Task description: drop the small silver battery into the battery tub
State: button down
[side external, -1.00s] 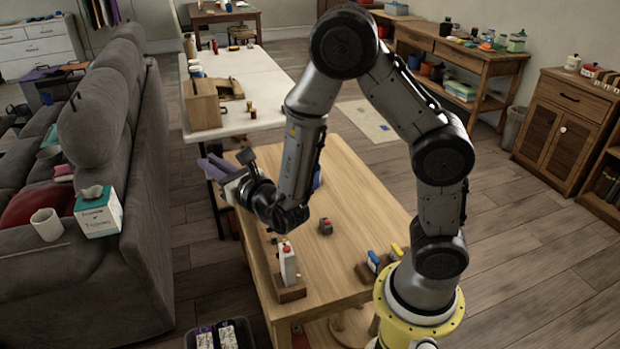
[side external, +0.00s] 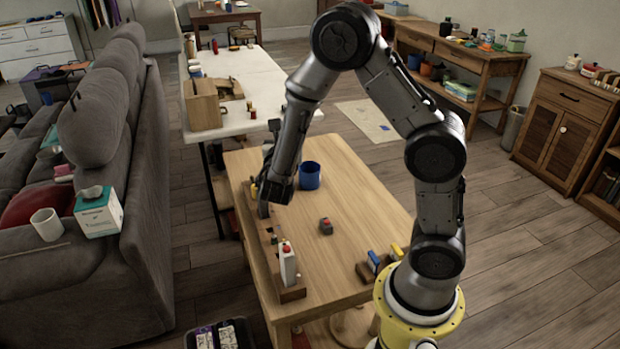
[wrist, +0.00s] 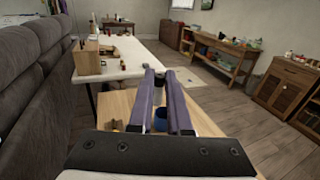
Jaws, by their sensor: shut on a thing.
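My gripper (wrist: 160,76) shows in the wrist view with its two purple fingers close together, reaching away over the wooden table. A small silvery piece (wrist: 158,88), probably the battery, shows between the fingers near their tips. In the side view the fingers are mostly hidden by my own forearm. A blue tub (side external: 309,176), probably the battery tub, stands upright on the far part of the table, to the right of my wrist. In the wrist view the blue tub (wrist: 160,119) shows below and between the fingers, partly covered by them. Its inside is not clear.
A small dark block (side external: 326,227) lies mid-table. Blue and yellow items (side external: 374,261) stand at the near right. The table's right middle (side external: 360,205) is clear.

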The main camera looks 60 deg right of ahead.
jog(key=s+d+f+m+g+h, duration=0.1)
jog(key=s+d+f+m+g, duration=0.4)
jog(key=s+g, duration=0.4)
jog(key=s+a+f+m+g+y, duration=0.4)
jog(key=s+m+g+y, duration=0.1)
jog(key=m+g+y, duration=0.35)
jog(key=s+a+f+m+g+y, duration=0.4)
jog(key=m+g+y, duration=0.4)
jog(key=m+y, duration=0.1)
jog(key=w+a+m+t+y, duration=0.6)
jog(key=w+m+t+y, duration=0.4)
jog(key=m+t+y, duration=0.7)
jog(key=w+d+r+m+t+h, duration=0.2)
jog(key=w+d+r+m+t, duration=0.1)
jog(key=w+d+m+t, duration=0.3)
jog(key=w+d+r+m+t+h, duration=0.25)
jog(key=w+r+m+t, duration=0.2)
jog(key=w+t, duration=0.35)
jog(key=s+d+r+m+t+h, duration=0.1)
jog(key=d+r+m+t+h, duration=0.2)
jog(key=d+h, duration=0.45)
jog(key=d+r+m+h, duration=0.4)
jog(key=d+m, duration=0.1)
jog(key=d, duration=0.6)
jog(key=s+d+r+m+t+h, duration=0.1)
jog(key=d+r+m+t+h, duration=0.2)
jog(key=d+h, duration=0.45)
notch_tip(320, 180, down, 25)
jog(key=d+m+g+y, duration=0.1)
jog(key=shift+d, duration=0.4)
